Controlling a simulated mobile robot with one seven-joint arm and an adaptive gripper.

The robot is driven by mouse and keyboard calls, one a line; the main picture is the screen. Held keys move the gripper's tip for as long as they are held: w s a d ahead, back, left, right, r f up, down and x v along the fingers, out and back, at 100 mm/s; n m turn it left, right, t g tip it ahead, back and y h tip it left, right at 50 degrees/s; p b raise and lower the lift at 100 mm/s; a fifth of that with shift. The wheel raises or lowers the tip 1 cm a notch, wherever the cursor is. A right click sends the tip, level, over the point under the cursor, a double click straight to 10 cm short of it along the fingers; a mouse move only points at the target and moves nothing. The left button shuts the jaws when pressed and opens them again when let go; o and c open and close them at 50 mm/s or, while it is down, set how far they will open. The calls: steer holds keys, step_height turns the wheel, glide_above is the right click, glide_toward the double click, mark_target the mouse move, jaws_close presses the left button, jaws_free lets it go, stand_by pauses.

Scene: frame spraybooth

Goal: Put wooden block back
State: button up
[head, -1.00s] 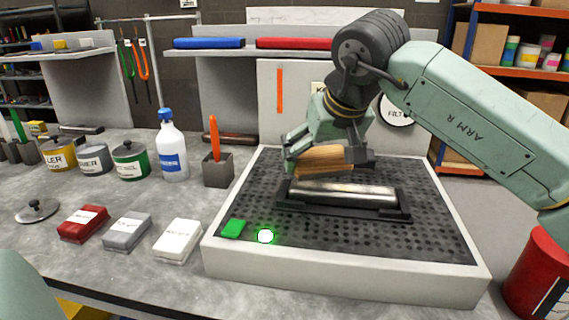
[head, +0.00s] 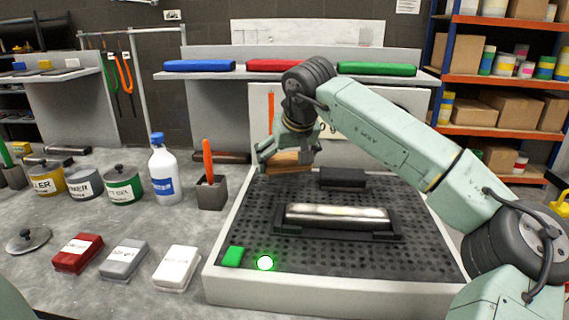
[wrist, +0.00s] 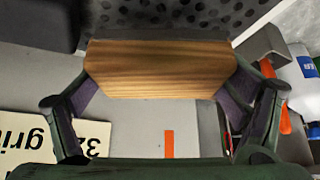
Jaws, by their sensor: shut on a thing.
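The wooden block (head: 290,162) is held in my gripper (head: 288,158) above the back left part of the perforated bench top. In the wrist view the block (wrist: 160,68) spans between the two fingers of my gripper (wrist: 160,85), its grain running from finger to finger. The fingers are shut on its two ends. In the head view my fingers and hand cover part of the block.
A pot with an orange-handled tool (head: 211,192) and a spray bottle (head: 165,178) stand to the left. Sanding blocks (head: 78,252) lie in front.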

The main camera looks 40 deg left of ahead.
mark_target(285, 171)
steer(key=shift+w+a, duration=0.3)
steer(key=shift+a, duration=0.2)
steer(key=shift+w+a+f+p, duration=0.15)
steer(key=shift+a+f+p, duration=0.05)
steer(key=shift+f+p, duration=0.45)
steer(key=shift+f, duration=1.2)
steer(key=shift+f, duration=0.25)
steer(key=o, duration=0.8)
steer(key=shift+r, duration=0.1)
steer(key=shift+o, duration=0.2)
